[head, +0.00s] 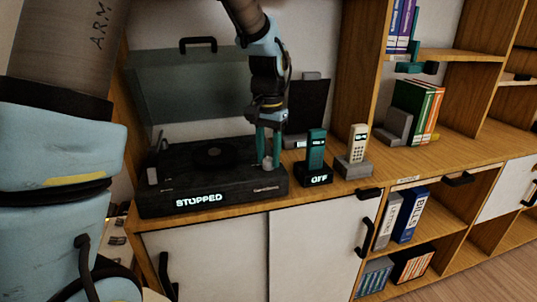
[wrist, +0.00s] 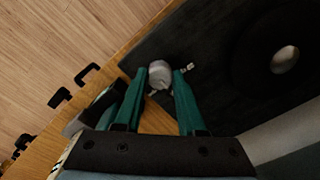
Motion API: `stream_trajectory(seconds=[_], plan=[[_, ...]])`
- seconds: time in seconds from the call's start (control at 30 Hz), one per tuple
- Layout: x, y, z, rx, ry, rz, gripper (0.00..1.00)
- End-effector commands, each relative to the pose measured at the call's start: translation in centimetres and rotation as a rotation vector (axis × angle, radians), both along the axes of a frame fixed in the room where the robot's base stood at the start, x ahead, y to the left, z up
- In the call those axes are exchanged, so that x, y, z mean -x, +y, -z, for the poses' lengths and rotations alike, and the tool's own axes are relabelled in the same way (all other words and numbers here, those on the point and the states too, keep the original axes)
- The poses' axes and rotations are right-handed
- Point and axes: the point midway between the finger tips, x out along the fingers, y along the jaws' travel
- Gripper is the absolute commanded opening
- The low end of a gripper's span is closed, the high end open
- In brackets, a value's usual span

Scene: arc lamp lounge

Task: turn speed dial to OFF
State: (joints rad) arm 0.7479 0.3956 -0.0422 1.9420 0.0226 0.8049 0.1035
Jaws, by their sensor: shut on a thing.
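The dark turntable (head: 165,190) sits on the wooden cabinet top, with its tinted lid raised. Its front display (head: 199,201) reads STOPPED. The speed dial (wrist: 159,73) is a pale grey knob at one corner of the turntable, at the front right in the head view. My gripper (head: 268,164) points down over that corner. In the wrist view its teal fingers (wrist: 160,76) stand on either side of the dial, shut on it. Small pale marks (wrist: 188,67) lie beside the dial, too small to read. The dial's setting cannot be told.
Right of the turntable stand a teal handset (head: 316,150) on a dark base reading OFF and a pale handset (head: 357,143) on a grey base. The raised lid (head: 190,88) is behind my gripper. Shelves with books (head: 418,108) are farther right.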

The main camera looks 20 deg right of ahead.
Motion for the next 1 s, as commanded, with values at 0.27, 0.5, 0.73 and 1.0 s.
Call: stream_trajectory(seconds=[0.27, 0.5, 0.73, 1.0], plan=[[0.0, -0.1, 0.0, 0.002, -0.001, 0.001, 0.42], [0.0, 0.0, 0.0, 0.001, -0.001, 0.001, 0.69], [0.0, 0.0, 0.0, 0.001, -0.001, 0.001, 0.69], [-0.1, -0.1, -3.0, 0.005, -0.005, 0.001, 0.69]])
